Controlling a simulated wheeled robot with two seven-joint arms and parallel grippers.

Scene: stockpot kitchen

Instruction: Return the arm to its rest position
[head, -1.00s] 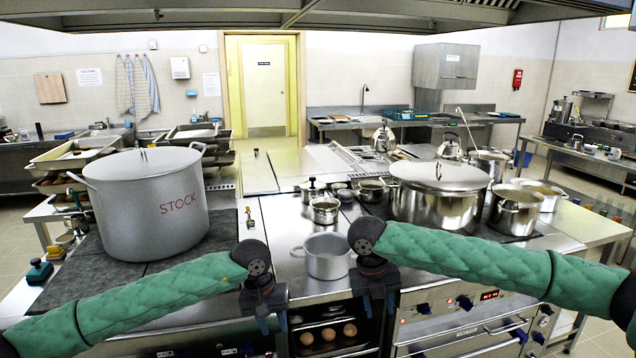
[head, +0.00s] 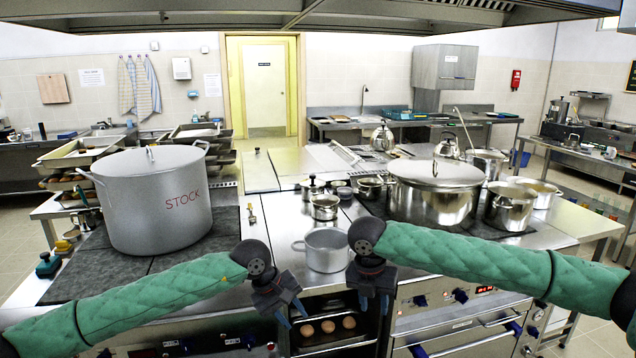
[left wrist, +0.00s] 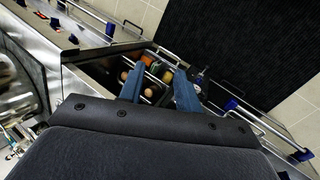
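My left gripper (head: 293,314) hangs in front of the cooktop's front edge, tilted to the right, above the oven opening. In the left wrist view its two blue fingers (left wrist: 158,88) stand apart with nothing between them, and the oven opening lies beyond. My right gripper (head: 374,304) points down in front of the range, right of the oven opening. Its fingers look apart and no object shows between them. Both green-sleeved arms are mine and reach in from the sides.
A large stockpot (head: 152,205) stands on the left hob. A small pot (head: 326,250) sits at the cooktop's front edge, just behind my grippers. A lidded steel pot (head: 433,196) stands on the right hob. Eggs (head: 327,326) lie in the open oven below.

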